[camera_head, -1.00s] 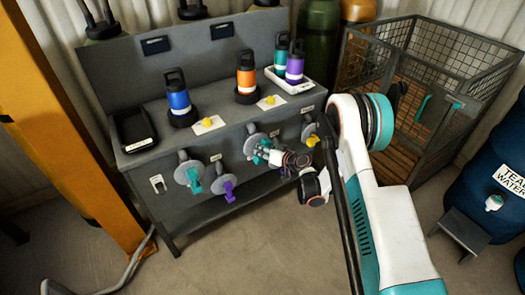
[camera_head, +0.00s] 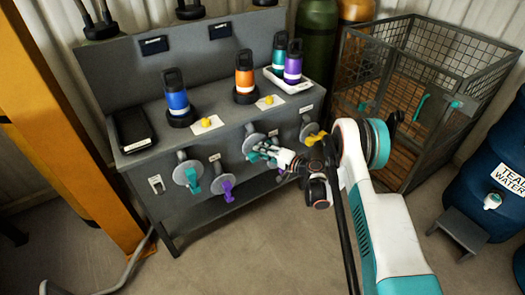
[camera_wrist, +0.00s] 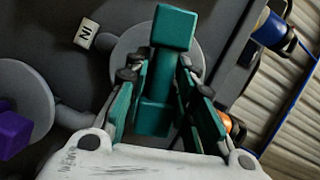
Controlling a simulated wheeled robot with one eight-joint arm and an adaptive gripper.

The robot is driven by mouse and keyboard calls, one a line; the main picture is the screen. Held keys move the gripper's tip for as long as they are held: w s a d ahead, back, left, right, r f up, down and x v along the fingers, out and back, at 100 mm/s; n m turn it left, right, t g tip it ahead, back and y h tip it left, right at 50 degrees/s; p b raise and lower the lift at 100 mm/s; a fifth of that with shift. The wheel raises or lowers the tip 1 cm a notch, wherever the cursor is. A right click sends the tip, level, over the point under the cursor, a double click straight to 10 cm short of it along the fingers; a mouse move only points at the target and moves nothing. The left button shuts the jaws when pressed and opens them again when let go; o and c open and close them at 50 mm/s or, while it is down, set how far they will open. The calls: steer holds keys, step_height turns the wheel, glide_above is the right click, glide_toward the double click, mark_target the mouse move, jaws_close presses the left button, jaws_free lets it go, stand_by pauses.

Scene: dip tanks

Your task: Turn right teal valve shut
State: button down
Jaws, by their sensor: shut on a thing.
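The right teal valve (camera_head: 253,147) sits on the front panel of the grey bench, on a round grey flange. My gripper (camera_head: 274,154) is at it from the right and partly covers its handle. In the wrist view the teal handle (camera_wrist: 174,28) stands between the two teal-padded fingers of my gripper (camera_wrist: 157,78), with its block end sticking out past the fingertips. The fingers are shut on the handle. The left teal valve (camera_head: 192,178) is on the same panel, further left, clear of my gripper.
Bottles, including a blue one (camera_head: 176,95), stand on the bench top (camera_head: 150,157). A wire cage (camera_head: 455,60) stands at right.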

steer(key=shift+d+m, duration=0.1)
steer(key=shift+m, duration=0.5)
steer(key=c, duration=1.5)
jaws_free()
steer(key=v, duration=0.7)
steer(key=shift+s+d+f, duration=0.1)
steer(key=shift+d+f, duration=0.1)
